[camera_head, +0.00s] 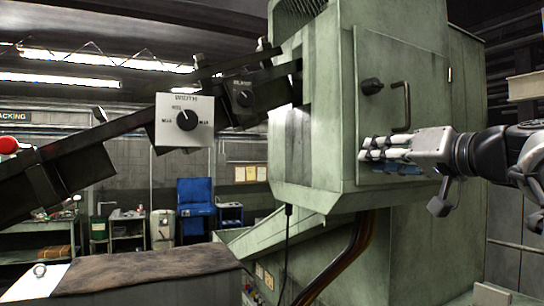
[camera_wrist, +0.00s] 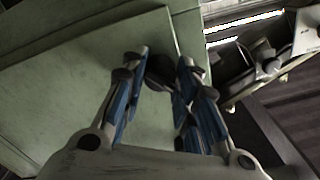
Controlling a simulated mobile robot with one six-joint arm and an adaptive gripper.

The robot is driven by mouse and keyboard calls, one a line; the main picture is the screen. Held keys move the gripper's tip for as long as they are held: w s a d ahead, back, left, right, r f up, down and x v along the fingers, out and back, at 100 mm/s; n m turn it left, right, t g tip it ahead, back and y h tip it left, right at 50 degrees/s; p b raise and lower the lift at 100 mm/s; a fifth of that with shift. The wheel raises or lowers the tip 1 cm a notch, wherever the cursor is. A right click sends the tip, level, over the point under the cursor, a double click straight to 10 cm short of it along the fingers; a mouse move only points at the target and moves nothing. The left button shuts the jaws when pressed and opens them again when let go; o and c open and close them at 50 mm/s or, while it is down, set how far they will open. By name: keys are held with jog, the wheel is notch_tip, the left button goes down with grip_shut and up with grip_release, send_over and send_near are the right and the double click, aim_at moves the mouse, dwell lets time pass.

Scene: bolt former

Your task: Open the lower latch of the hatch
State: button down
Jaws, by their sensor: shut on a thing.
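The hatch (camera_head: 425,75) is a pale green panel on the side of the green machine, and it looks closed. Its dark upper latch (camera_head: 372,86) sits at the left edge, next to a dark bar handle (camera_head: 406,106). My gripper (camera_head: 368,148) reaches in from the right to the hatch's lower left corner. In the wrist view my gripper (camera_wrist: 160,68) has its blue-padded fingers on either side of the dark lower latch (camera_wrist: 159,73), shut on it. In the head view the fingers hide the lower latch.
The green machine body (camera_head: 320,130) surrounds the hatch. A dark sloping chute with a grey control box (camera_head: 185,120) stands to the left. Dark cables (camera_head: 350,255) hang below the hatch. A hinge (camera_head: 449,75) shows on the hatch's right edge.

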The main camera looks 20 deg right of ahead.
jog(key=m+p, duration=0.3)
jog(key=m, duration=0.4)
jog(key=shift+m+p, duration=0.3)
jog(key=shift+p, duration=0.1)
jog(key=c, duration=1)
grip_release()
jog(key=shift+c, duration=0.2)
jog(key=shift+s, duration=0.1)
jog(key=s+b, duration=0.2)
jog(key=s, duration=0.5)
jog(key=shift+s+d, duration=0.3)
jog(key=shift+s, duration=0.1)
